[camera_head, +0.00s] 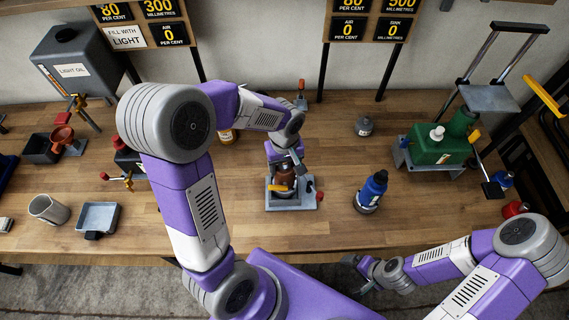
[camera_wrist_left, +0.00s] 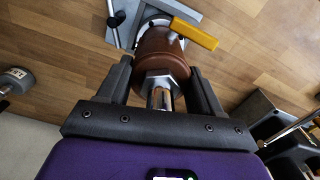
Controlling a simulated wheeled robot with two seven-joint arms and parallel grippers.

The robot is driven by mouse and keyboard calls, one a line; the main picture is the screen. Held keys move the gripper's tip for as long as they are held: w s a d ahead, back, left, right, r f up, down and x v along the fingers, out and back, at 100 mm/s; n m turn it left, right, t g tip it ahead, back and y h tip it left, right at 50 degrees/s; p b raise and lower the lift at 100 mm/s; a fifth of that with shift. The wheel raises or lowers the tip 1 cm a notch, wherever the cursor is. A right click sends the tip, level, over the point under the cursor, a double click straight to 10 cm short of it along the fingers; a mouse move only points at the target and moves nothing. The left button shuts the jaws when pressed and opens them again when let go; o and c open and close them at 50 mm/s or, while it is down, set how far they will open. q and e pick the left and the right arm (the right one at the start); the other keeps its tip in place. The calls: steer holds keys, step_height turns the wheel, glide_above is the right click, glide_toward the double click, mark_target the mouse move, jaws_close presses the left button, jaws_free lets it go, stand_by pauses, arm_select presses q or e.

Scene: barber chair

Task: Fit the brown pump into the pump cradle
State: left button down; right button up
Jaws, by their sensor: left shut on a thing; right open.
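The brown pump (camera_head: 288,171) stands about upright at the grey pump cradle (camera_head: 291,203) in the middle of the bench. My left gripper (camera_head: 284,157) is above it, shut on it. In the left wrist view, the gripper's fingers (camera_wrist_left: 160,70) flank the silver neck and brown body of the pump (camera_wrist_left: 160,45). The pump's far end meets the cradle (camera_wrist_left: 118,22) beside a yellow lever (camera_wrist_left: 194,34). Its lower end is hidden, so I cannot tell how deep it sits. My right gripper (camera_head: 358,273) is open and empty before the bench's front edge.
A blue-topped bottle-like item (camera_head: 373,189) stands right of the cradle. A small grey item (camera_head: 364,126) is behind it. A green tank (camera_head: 437,148) stands at the right. A grey tray (camera_head: 98,216) and cup (camera_head: 48,209) are at the left. The bench between cradle and tray is clear.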

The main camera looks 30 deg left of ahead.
arm_select(q)
steer(key=shift+f+b, duration=1.1)
steer(key=shift+f, duration=0.1)
steer(key=shift+c, duration=0.7)
jaws_free()
steer(key=shift+o, duration=0.2)
steer(key=shift+f, duration=0.1)
step_height(320, 180, up, 8)
steer(key=shift+f+p, duration=0.15)
steer(key=shift+p, duration=0.3)
